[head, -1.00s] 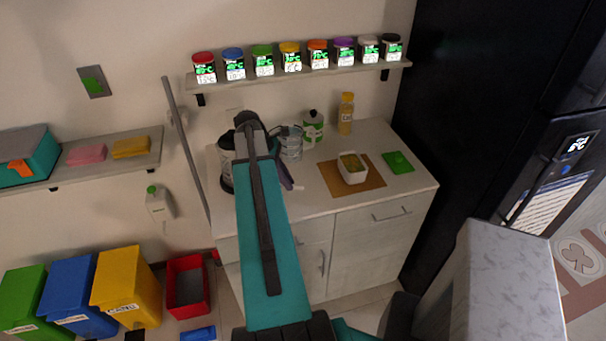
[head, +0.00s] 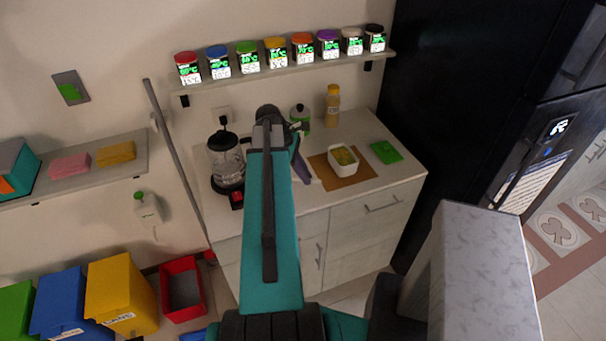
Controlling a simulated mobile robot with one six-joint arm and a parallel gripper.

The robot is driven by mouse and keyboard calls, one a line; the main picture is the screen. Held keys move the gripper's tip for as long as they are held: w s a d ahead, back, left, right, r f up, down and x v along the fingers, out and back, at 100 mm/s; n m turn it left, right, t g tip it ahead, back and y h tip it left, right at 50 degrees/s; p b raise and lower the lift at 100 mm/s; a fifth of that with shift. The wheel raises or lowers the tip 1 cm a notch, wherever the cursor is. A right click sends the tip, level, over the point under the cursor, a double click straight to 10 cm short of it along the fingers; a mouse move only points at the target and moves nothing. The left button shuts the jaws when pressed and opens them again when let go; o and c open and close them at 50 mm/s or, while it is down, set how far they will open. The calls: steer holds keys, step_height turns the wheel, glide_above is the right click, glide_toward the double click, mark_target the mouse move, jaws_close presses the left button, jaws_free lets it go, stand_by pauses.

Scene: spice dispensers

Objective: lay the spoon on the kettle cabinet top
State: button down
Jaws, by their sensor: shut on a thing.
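The kettle cabinet top (head: 398,174) is a pale counter against the wall. A glass kettle (head: 226,160) with a dark lid and base stands at its left end. My arm reaches over the counter, and its links hide most of my gripper (head: 299,136). A slim purple-grey piece (head: 301,166), which appears to be the spoon, slants down from the gripper, which is shut on it. It is over the counter, left of the brown mat. Its exact outline and whether it touches the top cannot be told.
A white bowl (head: 343,159) stands on a brown mat (head: 348,180), with a green square (head: 386,152) to its right. A yellow bottle (head: 333,106) and a green-white bottle (head: 301,117) stand behind. A shelf of spice jars (head: 275,56) hangs above. The black fridge (head: 455,90) bounds the right.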

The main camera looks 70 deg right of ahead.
steer(key=shift+w+f, duration=0.1)
steer(key=shift+f+b, duration=2.45)
steer(key=shift+f, duration=0.45)
steer(key=c, duration=1.7)
jaws_free()
steer(key=shift+o, duration=0.2)
steer(key=shift+w+r, duration=0.1)
steer(key=shift+r, duration=0.1)
steer(key=b+v, duration=0.3)
steer(key=v, duration=0.8)
steer(key=shift+w+a+r, duration=0.1)
steer(key=shift+w+r, duration=0.1)
steer(key=shift+r, duration=0.15)
steer(key=shift+v, duration=0.8)
